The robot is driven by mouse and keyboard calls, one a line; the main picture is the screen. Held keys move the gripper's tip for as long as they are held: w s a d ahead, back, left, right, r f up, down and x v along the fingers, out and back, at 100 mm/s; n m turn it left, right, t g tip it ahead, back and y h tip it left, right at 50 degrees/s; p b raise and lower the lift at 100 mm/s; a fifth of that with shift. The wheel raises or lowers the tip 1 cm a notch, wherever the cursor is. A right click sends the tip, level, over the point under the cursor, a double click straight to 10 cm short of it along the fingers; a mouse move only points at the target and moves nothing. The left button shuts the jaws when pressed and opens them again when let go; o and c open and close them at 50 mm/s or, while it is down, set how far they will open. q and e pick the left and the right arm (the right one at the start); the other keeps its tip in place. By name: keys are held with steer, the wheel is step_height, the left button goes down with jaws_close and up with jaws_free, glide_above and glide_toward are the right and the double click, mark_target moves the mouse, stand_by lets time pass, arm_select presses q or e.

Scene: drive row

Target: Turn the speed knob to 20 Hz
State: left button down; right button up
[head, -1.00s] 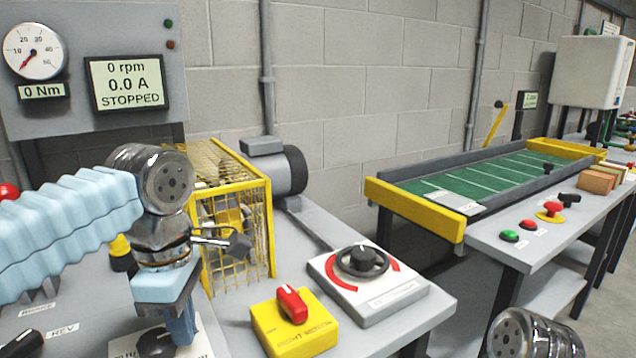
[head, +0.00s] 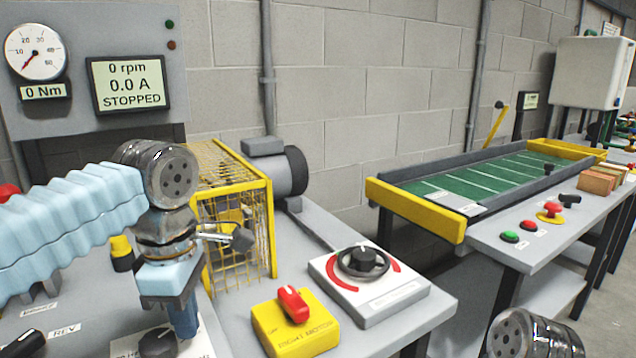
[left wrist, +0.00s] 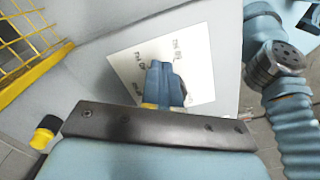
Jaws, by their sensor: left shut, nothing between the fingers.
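The black knob (head: 158,342), which I take for the speed knob, stands on a white label plate (head: 196,348) at the bottom of the head view. Its pointer setting is not readable. My left gripper (head: 186,325) points down with shut, empty blue fingers, just right of the knob in the picture. Contact cannot be told. My right gripper is not in view.
The display (head: 127,83) reads 0 rpm, 0.0 A, STOPPED. A yellow guard cage (head: 236,205) stands behind the gripper. A yellow box with a red switch (head: 291,304) and a white box with a black handwheel (head: 362,262) stand to the right. A REV switch (head: 25,343) is at left.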

arm_select(q)
step_height(320, 180, up, 6)
steer(key=shift+d+f, duration=0.1)
steer(key=shift+d, duration=0.05)
stand_by(0.3)
